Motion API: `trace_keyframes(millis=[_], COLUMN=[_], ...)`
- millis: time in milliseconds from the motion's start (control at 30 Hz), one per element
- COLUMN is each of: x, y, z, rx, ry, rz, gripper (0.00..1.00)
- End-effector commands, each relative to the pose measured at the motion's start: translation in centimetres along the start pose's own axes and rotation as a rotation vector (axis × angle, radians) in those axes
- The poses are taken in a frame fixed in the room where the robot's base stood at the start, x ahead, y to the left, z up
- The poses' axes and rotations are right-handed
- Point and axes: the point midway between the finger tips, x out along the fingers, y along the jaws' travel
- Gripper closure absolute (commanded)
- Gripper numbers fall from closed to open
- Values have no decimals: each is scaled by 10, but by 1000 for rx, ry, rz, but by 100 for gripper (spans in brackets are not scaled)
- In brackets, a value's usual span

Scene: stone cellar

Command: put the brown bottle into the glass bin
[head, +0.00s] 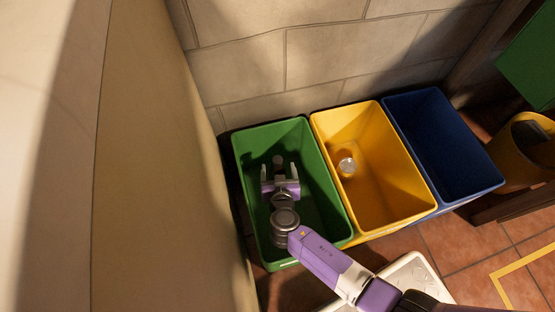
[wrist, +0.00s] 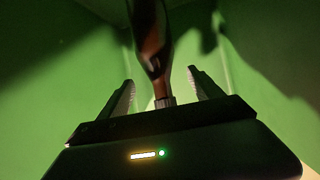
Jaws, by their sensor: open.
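The brown bottle (wrist: 152,42) shows in the wrist view, its narrow end between my open fingers and its wider body beyond them. Green bin walls surround it there. In the head view, a small dark shape (head: 278,160) at my fingertips looks like part of this bottle. My gripper (head: 280,171) reaches down inside the green bin (head: 336,208); it also shows in the wrist view (wrist: 161,80) with its fingers apart on both sides of the bottle. I cannot tell whether the bottle touches the bin floor. No label naming the glass bin is visible.
A yellow bin (head: 385,190) with a small clear or whitish item (head: 346,166) inside stands beside the green one. A blue bin (head: 440,140) stands farther right. A stone wall (head: 330,55) rises behind, and a pale curved surface (head: 165,150) is close on the left.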

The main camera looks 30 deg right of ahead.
Motion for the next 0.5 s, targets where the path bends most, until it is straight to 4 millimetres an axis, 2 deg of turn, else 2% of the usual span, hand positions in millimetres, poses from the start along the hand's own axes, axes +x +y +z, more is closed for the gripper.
trace_keyframes(millis=[33, 200, 333, 500], x=[-14, -47, -63, -73], y=[0, 0, 0, 0], z=[-4, -3, -2, -1], rx=[-1, 0, 1, 1], ry=[0, 0, 0, 0], rz=[-2, -1, -1, 0], gripper=[25, 25, 25, 25])
